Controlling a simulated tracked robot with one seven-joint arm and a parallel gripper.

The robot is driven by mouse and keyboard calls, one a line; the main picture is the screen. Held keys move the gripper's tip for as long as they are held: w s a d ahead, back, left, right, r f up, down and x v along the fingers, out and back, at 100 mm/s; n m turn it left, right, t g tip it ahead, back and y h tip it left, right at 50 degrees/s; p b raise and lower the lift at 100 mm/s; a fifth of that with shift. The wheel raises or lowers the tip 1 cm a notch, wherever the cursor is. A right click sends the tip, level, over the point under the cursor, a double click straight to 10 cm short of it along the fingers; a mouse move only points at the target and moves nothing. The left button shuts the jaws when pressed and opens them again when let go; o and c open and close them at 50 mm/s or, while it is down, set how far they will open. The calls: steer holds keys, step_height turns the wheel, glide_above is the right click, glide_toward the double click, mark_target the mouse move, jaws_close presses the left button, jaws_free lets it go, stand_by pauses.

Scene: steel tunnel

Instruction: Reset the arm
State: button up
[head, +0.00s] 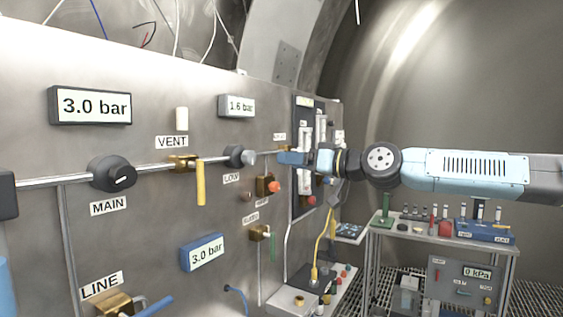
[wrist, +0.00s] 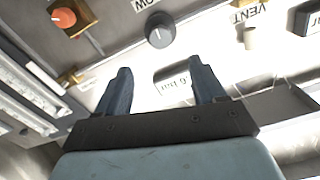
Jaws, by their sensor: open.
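My arm reaches in from the right in the head view, with my gripper (head: 292,158) in front of the panel near the LOW knob and the flow meters. In the wrist view my gripper (wrist: 160,90) shows two dark blue fingers spread apart with nothing between them. Beyond the fingers are the dark LOW knob (wrist: 160,30) and the 1.6 bar display (wrist: 172,88). I cannot tell from these views whether the fingertips touch the panel.
The panel carries the MAIN knob (head: 113,174), the yellow VENT lever (head: 200,182), the LOW knob (head: 240,157) and an orange-red knob (head: 274,187). A flow meter board (head: 305,200) is close behind my gripper. A cart (head: 375,235) with vials stands below my arm.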

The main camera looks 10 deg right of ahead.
steer(key=shift+s+d, duration=0.45)
steer(key=shift+d, duration=0.05)
steer(key=s+d+f+m+h, duration=0.25)
steer(key=s+d+h, duration=0.35)
steer(key=s, duration=0.7)
steer(key=s+d+f+m+g+h, duration=0.2)
steer(key=s+f+h, duration=0.2)
steer(key=s+f, duration=0.2)
steer(key=s+d+f+m+g+h, duration=0.2)
steer(key=s+f, duration=0.4)
steer(key=f, duration=0.4)
steer(key=shift+d+m+g+h, duration=0.2)
steer(key=shift+m+g+h, duration=0.4)
steer(key=shift+h, duration=0.5)
stand_by(1.7)
